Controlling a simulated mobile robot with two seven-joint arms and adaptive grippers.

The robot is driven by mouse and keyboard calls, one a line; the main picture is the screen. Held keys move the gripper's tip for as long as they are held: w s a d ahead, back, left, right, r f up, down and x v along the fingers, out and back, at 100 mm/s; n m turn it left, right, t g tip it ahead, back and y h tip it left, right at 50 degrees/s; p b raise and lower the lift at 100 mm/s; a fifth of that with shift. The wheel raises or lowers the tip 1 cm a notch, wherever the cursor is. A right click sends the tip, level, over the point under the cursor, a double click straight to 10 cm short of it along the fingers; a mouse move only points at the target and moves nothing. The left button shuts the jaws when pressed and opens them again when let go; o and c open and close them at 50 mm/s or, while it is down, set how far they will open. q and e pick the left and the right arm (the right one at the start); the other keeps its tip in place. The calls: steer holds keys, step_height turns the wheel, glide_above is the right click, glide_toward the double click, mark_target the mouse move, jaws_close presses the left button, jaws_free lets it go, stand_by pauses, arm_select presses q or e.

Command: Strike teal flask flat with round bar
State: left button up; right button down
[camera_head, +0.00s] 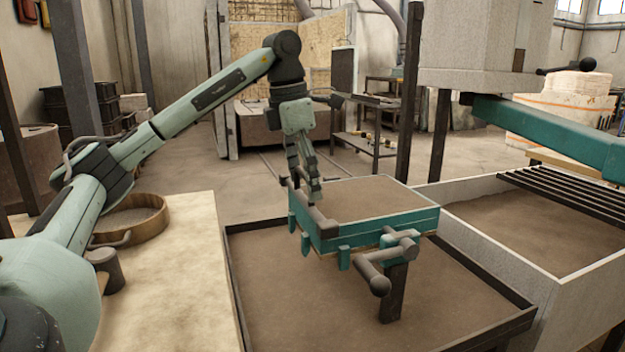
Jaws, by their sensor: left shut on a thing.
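The teal flask (378,228) is a shallow open box in the middle of the head view. Brown sand (365,198) fills it up to about its rim. My left gripper (309,196) is at the flask's left end, pointing down. It is shut on a dark grey round bar (322,222), which lies along the left edge of the flask top. The fingers hide part of the bar, and I cannot tell whether it touches the sand. My right gripper is not in view.
The flask sits above a wide dark-rimmed sand tray (235,262). A dark rod-like fitting (372,278) sticks out at its front right corner. A pale bench (200,240) with a round sieve (150,222) is left. A grated sand bin (465,238) and teal beam (540,128) are right.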

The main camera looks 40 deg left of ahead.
arm_select(q)
steer(key=shift+s, duration=0.1)
step_height(320, 180, up, 3)
steer(key=p, duration=0.3)
step_height(320, 180, up, 2)
steer(key=shift+r+p, duration=0.1)
steer(key=shift+p, duration=0.7)
steer(key=shift+r, duration=0.9)
